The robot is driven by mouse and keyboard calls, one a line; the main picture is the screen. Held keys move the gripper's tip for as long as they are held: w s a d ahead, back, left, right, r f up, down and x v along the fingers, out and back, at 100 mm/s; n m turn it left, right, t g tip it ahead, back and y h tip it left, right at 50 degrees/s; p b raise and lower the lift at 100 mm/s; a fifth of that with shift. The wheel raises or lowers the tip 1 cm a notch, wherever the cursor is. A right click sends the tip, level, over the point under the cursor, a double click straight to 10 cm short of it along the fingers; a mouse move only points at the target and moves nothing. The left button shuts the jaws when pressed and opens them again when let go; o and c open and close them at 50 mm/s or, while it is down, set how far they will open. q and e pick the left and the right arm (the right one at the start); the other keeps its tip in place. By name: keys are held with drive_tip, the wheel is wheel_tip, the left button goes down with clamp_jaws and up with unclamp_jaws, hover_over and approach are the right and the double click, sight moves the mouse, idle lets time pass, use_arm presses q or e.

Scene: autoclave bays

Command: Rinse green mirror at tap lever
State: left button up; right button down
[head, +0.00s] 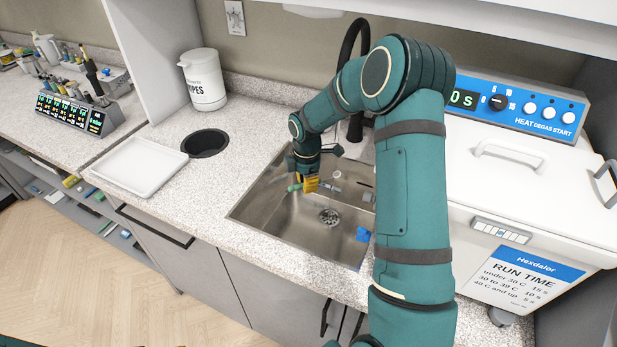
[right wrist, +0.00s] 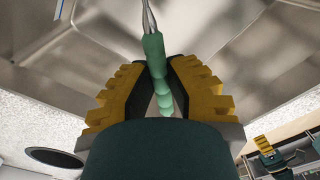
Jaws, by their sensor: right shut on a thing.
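My right gripper (head: 311,184) is over the steel sink (head: 270,212). It is shut on the green mirror (head: 294,188), a slim tool with a green handle. In the right wrist view the handle (right wrist: 153,48) sits between the yellow-and-black fingers of the right gripper (right wrist: 160,72), and its thin metal shank runs out of the top edge. The mirror head is not clear. The black tap (head: 356,125) arches behind my right arm, which hides part of it. I cannot make out the tap lever or running water. Part of my left gripper (right wrist: 265,146) shows low right in the right wrist view.
The sink holds a drain (head: 329,216) and a small blue thing (head: 363,234). Left of it are a round counter hole (head: 205,143), a white tray (head: 139,166) and a wipes tub (head: 203,80). A white lidded bath (head: 530,180) stands close on the right.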

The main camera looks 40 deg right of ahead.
use_arm(q)
drive_tip(key=shift+f+b, duration=0.35)
drive_tip(key=shift+f, duration=0.05)
use_arm(e)
drive_tip(key=a, duration=0.1)
drive_tip(key=s+a, duration=0.1)
drive_tip(key=a, duration=0.3)
drive_tip(key=shift+s, duration=0.4)
drive_tip(key=shift+r, duration=0.1)
idle(0.7)
use_arm(q)
drive_tip(key=shift+r+p, duration=1)
use_arm(e)
drive_tip(key=s+a+r, duration=0.1)
drive_tip(key=a+r, duration=0.3)
drive_tip(key=shift+s+a, duration=0.25)
drive_tip(key=shift+s, duration=0.15)
